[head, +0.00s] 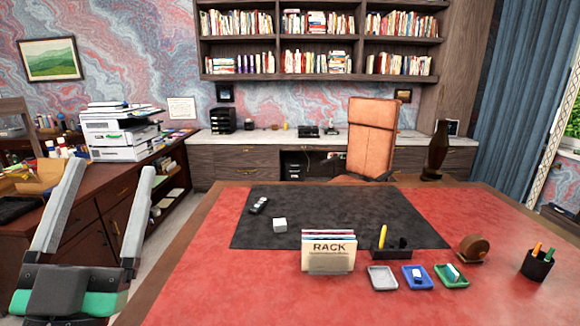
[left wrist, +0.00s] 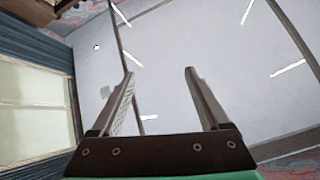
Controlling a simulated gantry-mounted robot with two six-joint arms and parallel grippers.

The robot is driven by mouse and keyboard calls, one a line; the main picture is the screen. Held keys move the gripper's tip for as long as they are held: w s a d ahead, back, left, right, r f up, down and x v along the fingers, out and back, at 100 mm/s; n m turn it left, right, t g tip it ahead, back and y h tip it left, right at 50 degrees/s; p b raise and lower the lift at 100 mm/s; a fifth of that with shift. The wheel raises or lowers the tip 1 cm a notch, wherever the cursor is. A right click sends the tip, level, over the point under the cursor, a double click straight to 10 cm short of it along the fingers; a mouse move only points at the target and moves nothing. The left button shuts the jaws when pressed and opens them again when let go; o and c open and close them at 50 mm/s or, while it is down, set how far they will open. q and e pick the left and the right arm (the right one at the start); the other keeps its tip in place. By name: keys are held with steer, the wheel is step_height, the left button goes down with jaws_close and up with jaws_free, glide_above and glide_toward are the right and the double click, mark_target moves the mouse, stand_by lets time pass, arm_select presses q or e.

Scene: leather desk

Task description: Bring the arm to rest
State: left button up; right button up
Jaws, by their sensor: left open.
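My left gripper (head: 98,200) is raised at the lower left of the head view, off the desk's left edge. Its two fingers point up and stand wide apart, with nothing between them. In the left wrist view the same gripper (left wrist: 158,85) is open and empty, facing the ceiling. My right gripper is in neither view.
A rack (head: 328,255), small trays (head: 383,278) and a pen cup (head: 537,265) stand toward the front and right.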

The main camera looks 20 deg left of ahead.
arm_select(q)
steer(key=s+d+r+t+h+p, duration=0.1)
steer(key=s+d+r+h+p, duration=0.35)
steer(key=d+r+h, duration=0.65)
step_height(320, 180, up, 35)
steer(key=a+y+p, duration=0.1)
steer(key=p, duration=3.3)
steer(key=shift+w+a+f+y+p, duration=0.2)
steer(key=shift+w+y+p, duration=0.1)
steer(key=shift+w, duration=0.05)
steer(key=o, duration=0.3)
steer(key=shift+f, duration=0.2)
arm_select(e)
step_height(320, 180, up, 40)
arm_select(q)
steer(key=shift+o, duration=0.2)
